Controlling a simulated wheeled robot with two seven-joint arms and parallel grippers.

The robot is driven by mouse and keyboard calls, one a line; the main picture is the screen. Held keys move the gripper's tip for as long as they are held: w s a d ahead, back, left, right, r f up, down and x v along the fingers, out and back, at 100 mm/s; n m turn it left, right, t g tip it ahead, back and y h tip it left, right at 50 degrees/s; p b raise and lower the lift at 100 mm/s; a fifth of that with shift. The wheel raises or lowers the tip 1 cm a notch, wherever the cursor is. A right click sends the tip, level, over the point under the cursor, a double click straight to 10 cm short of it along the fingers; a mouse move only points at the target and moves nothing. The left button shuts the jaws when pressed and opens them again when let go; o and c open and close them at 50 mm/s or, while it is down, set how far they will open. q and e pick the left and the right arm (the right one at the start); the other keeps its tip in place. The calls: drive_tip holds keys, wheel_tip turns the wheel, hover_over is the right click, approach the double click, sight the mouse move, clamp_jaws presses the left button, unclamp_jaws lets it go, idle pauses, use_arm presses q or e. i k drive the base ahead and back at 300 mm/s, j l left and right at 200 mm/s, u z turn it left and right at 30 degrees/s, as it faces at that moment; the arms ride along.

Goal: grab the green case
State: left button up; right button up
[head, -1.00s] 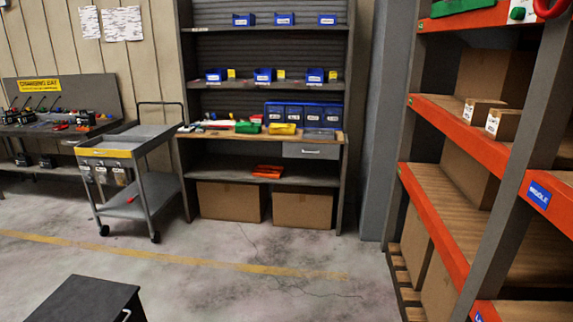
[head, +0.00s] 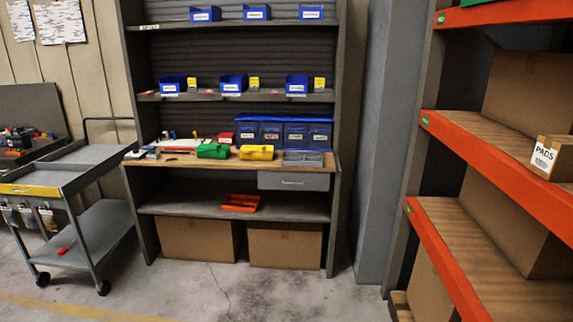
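A green case (head: 213,151) sits on the wooden worktop (head: 180,160) of the grey shelf unit, left of a yellow case (head: 257,153). A sliver of another green thing (head: 480,1) shows at the top edge, on the upper orange shelf at the right; most of it is cut off. Neither of my grippers is in the head view.
A grey cart (head: 72,172) stands left of the shelf unit. Blue bins (head: 284,132) stand behind the cases. Cardboard boxes (head: 285,244) sit below. Orange racking (head: 480,160) rises at the right. The floor (head: 170,290) in front of the worktop is clear.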

sight(224, 155)
drive_tip(key=i, duration=1.7)
